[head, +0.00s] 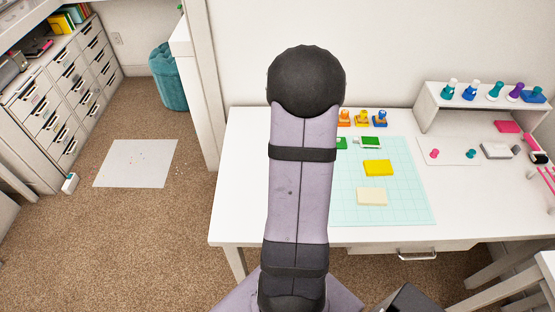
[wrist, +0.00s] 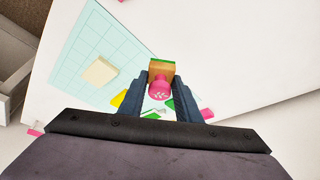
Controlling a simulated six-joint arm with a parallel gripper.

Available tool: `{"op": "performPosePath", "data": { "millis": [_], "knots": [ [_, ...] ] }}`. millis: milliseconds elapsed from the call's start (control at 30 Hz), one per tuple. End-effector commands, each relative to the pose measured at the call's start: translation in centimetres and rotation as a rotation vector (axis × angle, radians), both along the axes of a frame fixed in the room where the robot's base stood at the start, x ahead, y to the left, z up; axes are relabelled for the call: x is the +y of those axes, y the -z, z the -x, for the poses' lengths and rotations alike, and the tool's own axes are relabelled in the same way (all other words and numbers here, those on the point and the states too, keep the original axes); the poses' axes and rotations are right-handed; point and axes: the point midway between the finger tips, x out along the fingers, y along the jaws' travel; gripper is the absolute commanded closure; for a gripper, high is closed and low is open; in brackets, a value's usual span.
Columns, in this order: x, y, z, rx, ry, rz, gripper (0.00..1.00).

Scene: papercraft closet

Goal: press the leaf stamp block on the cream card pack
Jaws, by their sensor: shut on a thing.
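The leaf stamp block (wrist: 161,68) is a small wooden block with a green edge and a pink knob bearing a white leaf-like mark. My gripper (wrist: 161,76) is shut on it, one dark finger on each side. The cream card pack (head: 371,197) lies flat on the near part of the light teal grid mat (head: 415,205). In the wrist view the cream card pack (wrist: 100,71) is left of my gripper, apart from the held block. In the head view my arm hides the gripper and the stamp block.
A yellow pack (head: 378,167) lies behind the cream one, with a green pad (head: 370,142) farther back. Several small stamps, one of them blue (head: 380,118), stand at the desk's back. A shelf (head: 480,118) with bottles stands right. The mat around the cream pack is clear.

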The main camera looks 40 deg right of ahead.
Motion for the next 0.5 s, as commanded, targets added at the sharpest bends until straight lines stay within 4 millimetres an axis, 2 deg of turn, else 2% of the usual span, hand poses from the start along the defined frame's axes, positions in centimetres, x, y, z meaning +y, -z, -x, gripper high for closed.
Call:
{"op": "performPosePath", "data": {
  "millis": [33, 100, 300, 500],
  "knots": [
    [-1.5, 0.2, 1.9, 0.003, 0.098, 0.002, 0.96],
    [-3.1, 0.4, 4.3, 0.002, 0.227, 0.006, 0.96],
    [-6.3, 0.7, 10.3, 0.004, 0.526, 0.013, 0.96],
    [-7.6, 0.8, 13.7, 0.004, 0.693, 0.014, 0.96]
  ]
}}
